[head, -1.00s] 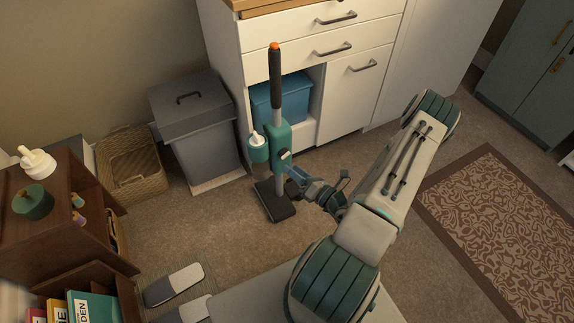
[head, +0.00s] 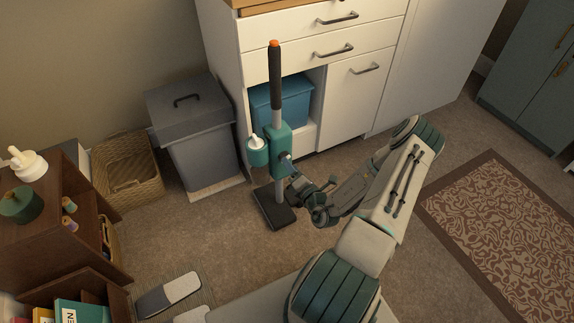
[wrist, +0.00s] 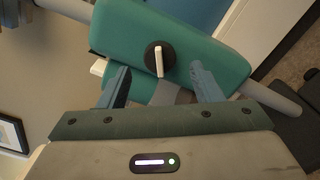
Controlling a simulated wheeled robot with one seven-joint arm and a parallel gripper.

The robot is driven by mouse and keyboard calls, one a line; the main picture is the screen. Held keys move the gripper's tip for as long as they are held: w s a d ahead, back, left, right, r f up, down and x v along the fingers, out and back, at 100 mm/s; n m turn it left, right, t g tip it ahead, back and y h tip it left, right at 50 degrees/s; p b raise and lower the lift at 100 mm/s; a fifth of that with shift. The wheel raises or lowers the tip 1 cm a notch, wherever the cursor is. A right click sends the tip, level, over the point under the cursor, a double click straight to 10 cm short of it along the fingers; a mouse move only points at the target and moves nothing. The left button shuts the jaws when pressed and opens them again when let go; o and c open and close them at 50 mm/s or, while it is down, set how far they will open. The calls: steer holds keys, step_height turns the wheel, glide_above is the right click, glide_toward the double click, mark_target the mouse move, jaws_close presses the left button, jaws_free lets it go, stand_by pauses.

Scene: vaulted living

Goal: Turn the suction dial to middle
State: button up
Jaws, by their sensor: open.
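A teal upright vacuum (head: 277,140) with a black handle and an orange top stands on its dark floor head (head: 273,209) in front of the white cabinet. In the wrist view its teal body (wrist: 205,50) carries the suction dial (wrist: 159,60), a round black knob with a white pointer bar. The bar stands nearly upright in that picture. My gripper (wrist: 162,80) is open, with one blue finger on each side below the dial. The fingers look apart from the knob. In the head view my gripper (head: 288,166) is at the vacuum's right side, and the dial is mostly hidden there.
A grey lidded bin (head: 200,140) and a wicker basket (head: 128,172) stand left of the vacuum. A blue box (head: 285,103) sits in the cabinet opening behind it. A brown shelf (head: 60,215) is at the left. Carpet is clear in front, with slippers (head: 168,295) nearby.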

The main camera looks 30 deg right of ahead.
steer(key=shift+w, duration=1.5)
steer(key=shift+c, duration=0.3)
